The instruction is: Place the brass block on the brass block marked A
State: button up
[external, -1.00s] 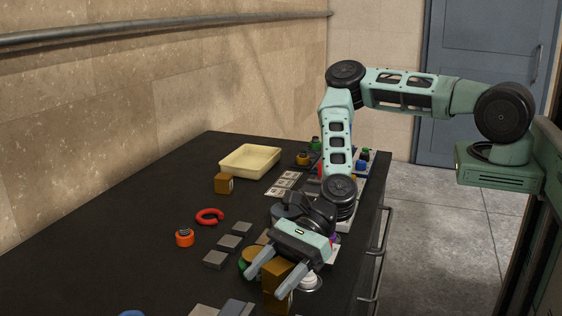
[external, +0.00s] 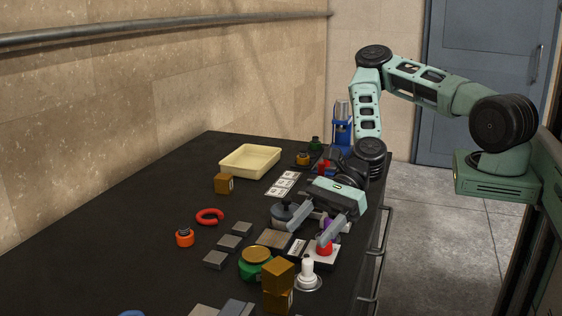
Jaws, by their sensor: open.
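Two brass blocks are stacked at the front of the bench: the upper brass block (external: 279,271) rests on the lower brass block (external: 276,302). The upper one looks slightly turned relative to the lower one. A pale mark shows at the lower block's right side, but its letter is not readable. Another brass block (external: 222,184) with a pale mark sits farther back, near the tray. My gripper (external: 306,234) is open and empty, behind and above the stack, apart from it.
A cream tray (external: 250,162) stands at the back. A white-topped lamp-like piece (external: 307,272) is close right of the stack, and a green-and-brass round piece (external: 256,262) is close left. A red button (external: 324,247) is near my right finger. The bench's left side is mostly clear.

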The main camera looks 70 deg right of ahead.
jog(key=s+f+n+g+h, duration=0.1)
jog(key=s+n, duration=0.1)
jog(key=n, duration=0.1)
jog(key=s+f+n+g+h, duration=0.1)
jog(key=s+n+g, duration=0.1)
jog(key=n, duration=0.1)
jog(key=s+f+n+g, duration=0.1)
jog(key=s+n, duration=0.1)
jog(key=s, duration=0.1)
jog(key=shift+a+f+n+g+h, duration=0.1)
jog(key=shift+f+n+g+h, duration=0.15)
jog(key=shift+n+g+h, duration=0.15)
jog(key=s+d+r+n+h, duration=0.4)
jog(key=r+n, duration=0.3)
jog(key=n, duration=0.3)
jog(key=s+d+r+n+h, duration=0.5)
jog(key=s+r+n, duration=0.2)
jog(key=n, duration=0.4)
jog(key=shift+s+r+n+g, duration=0.25)
jog(key=shift+n+g, duration=0.05)
jog(key=shift+d, duration=0.1)
jog(key=shift+f, duration=0.2)
